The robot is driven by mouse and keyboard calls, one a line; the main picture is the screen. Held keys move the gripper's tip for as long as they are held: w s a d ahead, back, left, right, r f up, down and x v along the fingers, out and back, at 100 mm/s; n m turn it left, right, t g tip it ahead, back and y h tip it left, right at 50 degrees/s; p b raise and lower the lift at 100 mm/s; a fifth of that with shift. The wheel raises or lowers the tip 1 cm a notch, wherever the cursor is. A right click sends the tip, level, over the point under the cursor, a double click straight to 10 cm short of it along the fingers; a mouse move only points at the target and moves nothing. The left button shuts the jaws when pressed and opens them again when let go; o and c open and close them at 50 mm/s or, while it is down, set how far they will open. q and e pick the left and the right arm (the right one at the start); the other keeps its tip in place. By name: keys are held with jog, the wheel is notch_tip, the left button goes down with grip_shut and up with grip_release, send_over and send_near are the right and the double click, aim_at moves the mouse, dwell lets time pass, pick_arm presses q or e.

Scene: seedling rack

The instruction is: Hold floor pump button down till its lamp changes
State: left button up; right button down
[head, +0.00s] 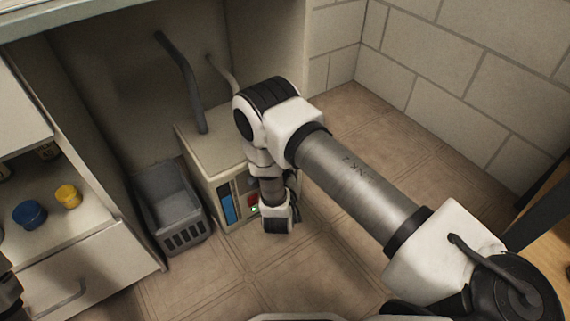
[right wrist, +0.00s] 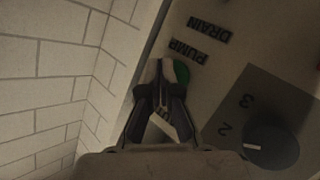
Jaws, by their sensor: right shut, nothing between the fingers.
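The floor pump unit (head: 205,150) is a pale box with a blue strip on its front, standing on the floor. A red part (head: 252,200) and a small bright green spot (head: 254,209) show on its front. In the right wrist view, a green round button (right wrist: 182,73) sits by the PUMP lettering, partly hidden by my fingertips. My right gripper (right wrist: 160,68) is shut and empty, its tips over or beside the button's edge. I cannot tell whether they press it.
A dark dial (right wrist: 271,146) with numbers and DRAIN lettering are on the same panel. A grey basket (head: 172,205) stands left of the pump unit. A blue jar (head: 29,214) and a yellow jar (head: 68,196) stand on the left cabinet. The floor in front is clear.

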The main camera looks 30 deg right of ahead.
jog(key=shift+w, duration=0.45)
dwell(1.6)
jog(key=shift+s, duration=0.1)
jog(key=shift+s+p, duration=0.45)
jog(key=shift+s, duration=0.3)
jog(key=s+p, duration=0.2)
jog(key=s, duration=0.3)
jog(key=shift+d+p, duration=0.2)
jog(key=shift+p, duration=0.1)
